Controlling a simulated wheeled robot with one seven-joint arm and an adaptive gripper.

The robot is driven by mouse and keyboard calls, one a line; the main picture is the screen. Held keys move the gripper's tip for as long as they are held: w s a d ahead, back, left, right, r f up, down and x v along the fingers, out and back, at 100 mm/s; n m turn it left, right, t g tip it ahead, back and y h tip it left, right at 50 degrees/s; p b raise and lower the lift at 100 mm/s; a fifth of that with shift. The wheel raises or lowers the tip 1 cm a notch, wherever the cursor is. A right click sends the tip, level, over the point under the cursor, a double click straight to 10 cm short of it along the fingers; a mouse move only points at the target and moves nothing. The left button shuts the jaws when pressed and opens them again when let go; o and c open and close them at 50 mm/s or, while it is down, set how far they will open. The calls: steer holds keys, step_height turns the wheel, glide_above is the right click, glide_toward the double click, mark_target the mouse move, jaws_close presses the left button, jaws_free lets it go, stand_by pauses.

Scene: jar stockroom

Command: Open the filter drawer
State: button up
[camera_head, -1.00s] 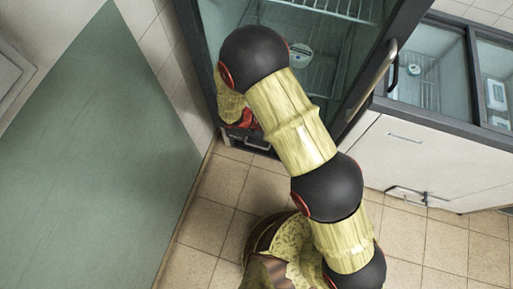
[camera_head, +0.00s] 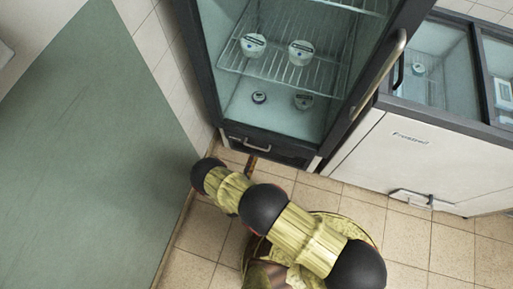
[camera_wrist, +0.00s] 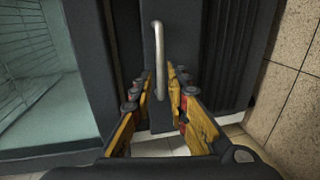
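The filter drawer (camera_head: 268,148) is the dark front low on the glass-door fridge, with a silver bar handle (camera_head: 250,145). In the wrist view the handle (camera_wrist: 159,50) stands vertical at the middle, on the dark drawer front (camera_wrist: 163,118). My gripper (camera_wrist: 161,82) is open, its yellow-brown fingers on either side of the handle's lower end. Small gaps show between the fingers and the bar. In the head view only a brown bit of the gripper (camera_head: 251,163) shows below the drawer; my arm hides the rest. I see no clear gap at the drawer's edge.
The fridge (camera_head: 317,111) holds several white tubs on wire shelves behind glass. A long metal door handle (camera_head: 381,70) runs along its right side. A white chest freezer (camera_head: 400,158) stands to the right, a green panel (camera_head: 85,150) to the left. Tiled floor is bare in front.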

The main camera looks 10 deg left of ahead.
mark_target(256, 147)
steer(key=b+x, duration=0.2)
steer(key=x, duration=0.5)
steer(key=shift+w+f+b, duration=0.15)
steer(key=shift+w+b, duration=0.15)
steer(key=shift+w, duration=0.05)
jaws_close()
stand_by(0.5)
